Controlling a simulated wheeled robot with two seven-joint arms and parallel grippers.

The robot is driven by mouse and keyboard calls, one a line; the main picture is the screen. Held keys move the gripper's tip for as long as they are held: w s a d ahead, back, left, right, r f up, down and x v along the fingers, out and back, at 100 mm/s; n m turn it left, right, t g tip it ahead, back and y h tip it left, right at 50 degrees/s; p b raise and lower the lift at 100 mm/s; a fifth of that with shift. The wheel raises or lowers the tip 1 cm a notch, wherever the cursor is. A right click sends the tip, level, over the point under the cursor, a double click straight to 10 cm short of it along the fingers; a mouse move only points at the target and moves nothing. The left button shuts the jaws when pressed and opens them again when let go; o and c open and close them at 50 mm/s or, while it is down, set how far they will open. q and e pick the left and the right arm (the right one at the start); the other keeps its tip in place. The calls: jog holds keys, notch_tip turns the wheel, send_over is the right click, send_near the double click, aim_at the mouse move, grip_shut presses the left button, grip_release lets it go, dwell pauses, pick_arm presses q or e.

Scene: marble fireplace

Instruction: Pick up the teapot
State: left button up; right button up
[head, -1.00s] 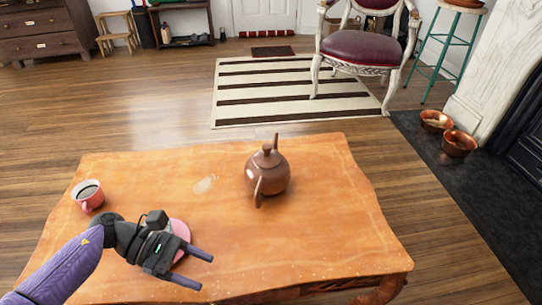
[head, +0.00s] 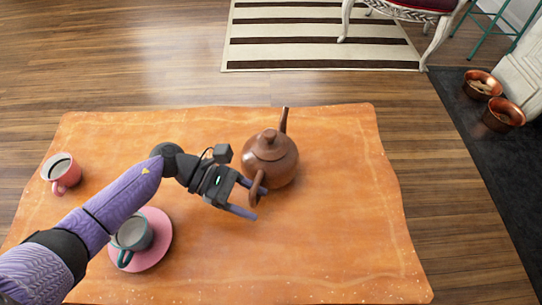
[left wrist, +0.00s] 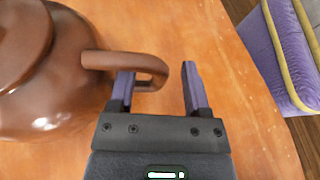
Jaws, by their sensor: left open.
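The brown teapot (head: 272,160) stands upright on the orange wooden table (head: 330,240), with its spout pointing away and its handle (head: 256,186) toward my left gripper (head: 258,204). That gripper is open at the handle. In the left wrist view the teapot's round body (left wrist: 40,75) fills the left side, and its handle (left wrist: 155,68) reaches in between the two fingers. The left finger is partly hidden by the handle, and the right finger is clear of it. I cannot tell whether either finger touches the handle. My right gripper is not in view.
A grey cup (head: 134,234) on a pink saucer (head: 156,254) sits beside my left forearm. A pink cup (head: 62,170) with dark liquid stands at the table's left. The table right of the teapot is clear. Copper bowls (head: 500,116) are on the floor at right.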

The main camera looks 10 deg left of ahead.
pick_arm(q)
jog(key=shift+x, duration=1.1)
grip_shut()
dwell(0.5)
